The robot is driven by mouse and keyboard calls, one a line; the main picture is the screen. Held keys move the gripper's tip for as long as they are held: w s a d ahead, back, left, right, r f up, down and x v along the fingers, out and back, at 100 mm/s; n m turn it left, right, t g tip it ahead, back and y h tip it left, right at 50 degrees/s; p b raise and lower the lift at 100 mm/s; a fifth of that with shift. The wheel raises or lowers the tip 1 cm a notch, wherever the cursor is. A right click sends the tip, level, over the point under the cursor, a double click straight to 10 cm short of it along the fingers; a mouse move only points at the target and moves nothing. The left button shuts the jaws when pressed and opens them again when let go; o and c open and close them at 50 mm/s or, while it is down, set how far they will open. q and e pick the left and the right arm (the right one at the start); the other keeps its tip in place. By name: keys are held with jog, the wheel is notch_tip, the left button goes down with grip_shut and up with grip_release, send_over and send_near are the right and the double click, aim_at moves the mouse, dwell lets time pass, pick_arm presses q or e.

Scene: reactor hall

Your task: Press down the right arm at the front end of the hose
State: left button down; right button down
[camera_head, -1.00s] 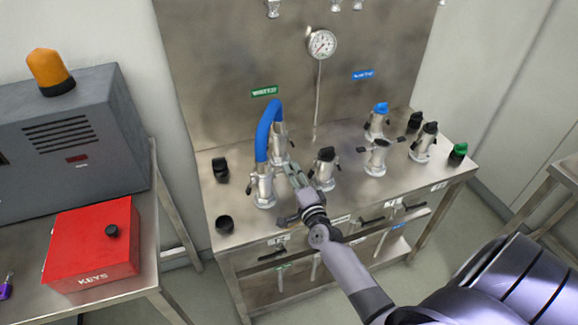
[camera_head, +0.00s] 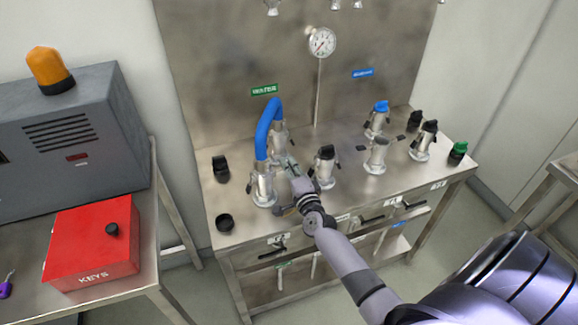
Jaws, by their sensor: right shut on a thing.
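A blue hose (camera_head: 266,125) arches between two silver couplings on the steel bench. Its front end sits upright in the front coupling (camera_head: 263,188); its back end is in the coupling behind (camera_head: 280,140). My right gripper (camera_head: 285,163) is at the right side of the front coupling, near its top. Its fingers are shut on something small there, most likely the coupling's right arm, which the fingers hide. My left gripper is not in view.
Capped silver couplings (camera_head: 325,168) stand to the right on the bench (camera_head: 345,195). Loose black caps (camera_head: 225,222) lie at the left. A gauge (camera_head: 320,42) is on the back panel. A red key box (camera_head: 92,245) stands on the left table.

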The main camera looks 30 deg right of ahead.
jog(key=shift+f, duration=0.15)
dwell(0.4)
jog(key=f+m+b, duration=0.1)
jog(key=m+b, duration=0.2)
jog(key=shift+f, duration=0.35)
jog(key=m, duration=0.1)
jog(key=f+m+b, duration=0.1)
jog(key=m+b, duration=0.1)
jog(key=m, duration=0.1)
jog(key=shift+a+f, duration=0.25)
jog(key=shift+a, duration=0.05)
jog(key=m+b, duration=0.1)
jog(key=a+f+m+b, duration=0.1)
jog(key=m, duration=0.1)
jog(key=shift+w, duration=0.15)
jog(key=shift+w+a+f+m+b, duration=0.1)
jog(key=shift+a+f+m+b, duration=0.15)
jog(key=shift+m, duration=0.6)
jog(key=shift+a+f+m+b, duration=0.1)
jog(key=shift+a+m+b, duration=0.1)
jog(key=shift+m, duration=0.65)
jog(key=c, duration=1.7)
grip_release()
jog(key=shift+r, duration=0.1)
